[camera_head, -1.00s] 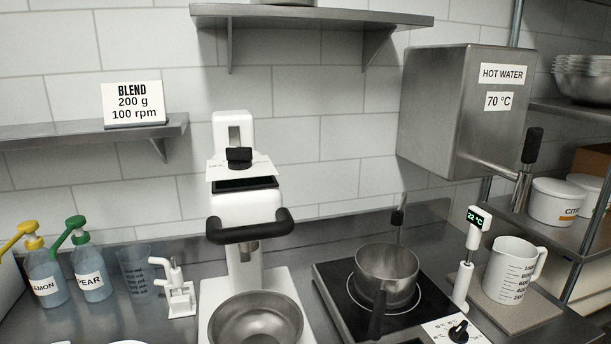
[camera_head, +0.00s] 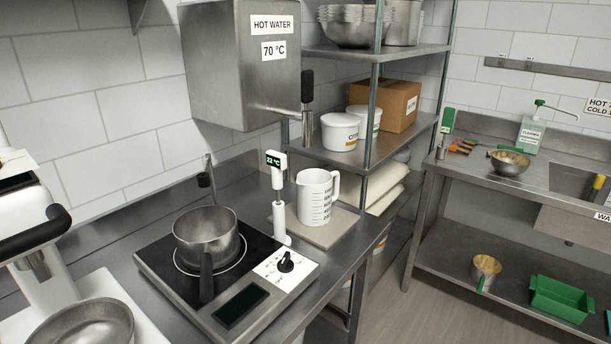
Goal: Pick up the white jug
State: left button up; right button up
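The white jug (camera_head: 316,198) stands upright on a flat grey plate (camera_head: 331,232) at the right end of the steel counter. It has dark graduation marks on its side, and its handle points right. Neither of my grippers shows in this view, so their state is hidden.
Left of the jug stand a white thermometer (camera_head: 278,200) reading 22 °C and a hot plate (camera_head: 163,263) with a steel saucepan (camera_head: 206,238). A hot water box (camera_head: 240,65) hangs above. A shelf rack (camera_head: 371,110) stands close behind the jug. Floor (camera_head: 440,315) shows at right.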

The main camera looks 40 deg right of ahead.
aim_at(315, 199)
jog(key=u, duration=1.2)
jog(key=z, duration=2.4)
